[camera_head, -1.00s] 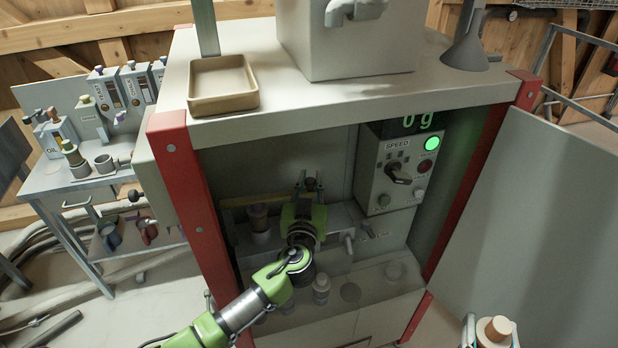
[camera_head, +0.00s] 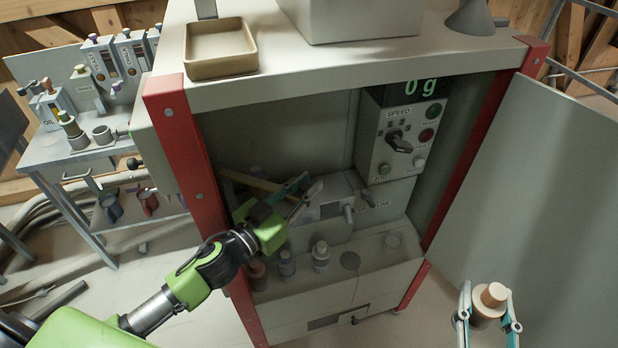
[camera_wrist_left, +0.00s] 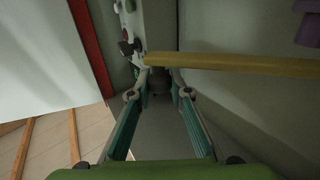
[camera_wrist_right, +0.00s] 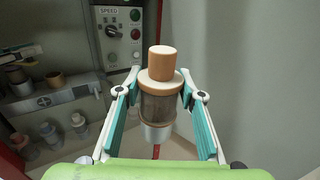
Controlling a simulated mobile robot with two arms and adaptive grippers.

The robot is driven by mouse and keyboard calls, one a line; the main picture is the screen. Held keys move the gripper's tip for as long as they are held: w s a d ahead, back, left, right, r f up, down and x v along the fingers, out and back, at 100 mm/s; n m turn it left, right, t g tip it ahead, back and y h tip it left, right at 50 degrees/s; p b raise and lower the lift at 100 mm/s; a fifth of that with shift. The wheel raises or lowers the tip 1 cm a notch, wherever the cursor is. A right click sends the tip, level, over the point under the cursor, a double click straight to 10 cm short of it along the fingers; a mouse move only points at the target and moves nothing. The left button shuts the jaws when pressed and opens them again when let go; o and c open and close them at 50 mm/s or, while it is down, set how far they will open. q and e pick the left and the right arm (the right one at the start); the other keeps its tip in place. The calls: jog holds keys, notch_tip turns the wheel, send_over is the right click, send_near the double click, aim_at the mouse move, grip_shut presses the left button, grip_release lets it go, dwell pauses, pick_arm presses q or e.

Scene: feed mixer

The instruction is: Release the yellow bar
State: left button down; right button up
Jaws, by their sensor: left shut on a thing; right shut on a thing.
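The yellow bar (camera_head: 248,181) is inside the cabinet and slants down to the right toward my left gripper. In the left wrist view the bar (camera_wrist_left: 240,64) runs from the fingertips to the right edge. My left gripper (camera_head: 310,184) is shut on the bar near one end; its fingertips also show in the left wrist view (camera_wrist_left: 160,74). My right gripper (camera_head: 489,318) is shut on a jar (camera_head: 489,302) with a tan lid and knob, outside the cabinet at the lower right. The right wrist view shows the jar (camera_wrist_right: 159,105) upright between the fingers.
A control panel (camera_head: 404,135) with a speed knob and a "0 g" display is on the cabinet's back right. Several small containers stand on the lower shelf, one at its middle (camera_head: 320,256). A red post (camera_head: 185,150) bounds the left; the open door (camera_head: 520,190) is at right.

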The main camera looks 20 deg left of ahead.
pick_arm(q)
jog(key=shift+s, duration=0.15)
jog(key=c, duration=1.8)
grip_release()
jog(key=shift+c, duration=0.2)
jog(key=shift+r, duration=0.1)
notch_tip(320, 180, up, 10)
jog(key=shift+f, duration=0.1)
